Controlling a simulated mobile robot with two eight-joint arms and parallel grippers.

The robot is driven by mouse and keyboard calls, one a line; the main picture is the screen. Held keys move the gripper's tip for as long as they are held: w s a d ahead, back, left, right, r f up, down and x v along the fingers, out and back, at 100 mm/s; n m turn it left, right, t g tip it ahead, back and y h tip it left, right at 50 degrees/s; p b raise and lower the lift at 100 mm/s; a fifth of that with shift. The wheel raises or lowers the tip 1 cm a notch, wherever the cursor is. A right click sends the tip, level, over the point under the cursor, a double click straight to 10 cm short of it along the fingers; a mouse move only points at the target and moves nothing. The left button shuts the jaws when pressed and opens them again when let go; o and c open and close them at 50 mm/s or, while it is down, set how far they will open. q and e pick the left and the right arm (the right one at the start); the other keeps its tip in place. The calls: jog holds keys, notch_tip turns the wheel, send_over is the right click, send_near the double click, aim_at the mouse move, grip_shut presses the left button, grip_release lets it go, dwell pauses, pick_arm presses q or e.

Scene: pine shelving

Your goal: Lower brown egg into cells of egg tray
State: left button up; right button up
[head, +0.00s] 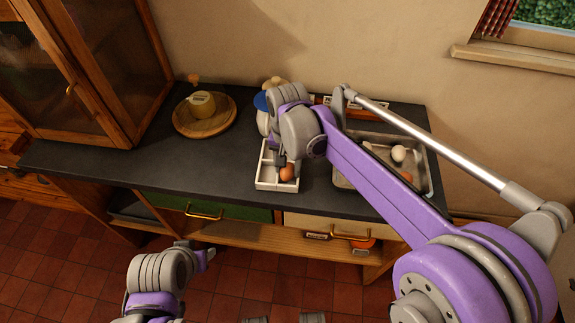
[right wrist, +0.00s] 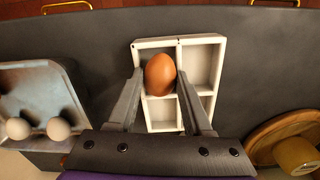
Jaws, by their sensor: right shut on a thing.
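The brown egg (head: 287,173) is at the near right part of the white egg tray (head: 262,184) in the head view. In the right wrist view the egg (right wrist: 160,75) sits between the fingertips of my right gripper (right wrist: 159,82), which is shut on it. There it overlaps the upper left cell of the tray (right wrist: 220,38). I cannot tell whether it touches the cell floor. The other visible cells are empty. My left gripper (head: 207,254) is low, in front of the counter, and its fingers are not clear.
A metal pan (head: 428,178) with white eggs and a brown one stands right of the tray. A round wooden board (head: 188,128) with a yellow object is at the left. Dark counter (head: 110,165) is clear between the board and the cabinet front. Objects stand behind my right wrist.

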jog(key=o, duration=0.9)
jog(key=shift+c, duration=0.2)
notch_tip(320, 180, up, 11)
jog(key=s+d+f+n+t+p, duration=0.1)
jog(key=s+d+f+n+t, duration=0.1)
jog(key=s+d+f, duration=0.3)
jog(key=s+d+f+n+t+p, duration=0.2)
jog(key=s+d+f, duration=0.3)
jog(key=s, duration=0.8)
jog(key=d+t, duration=0.1)
jog(key=d, duration=0.2)
jog(key=shift+s+d+f, duration=0.25)
jog(key=shift+s+f, duration=0.05)
jog(key=shift+s, duration=0.1)
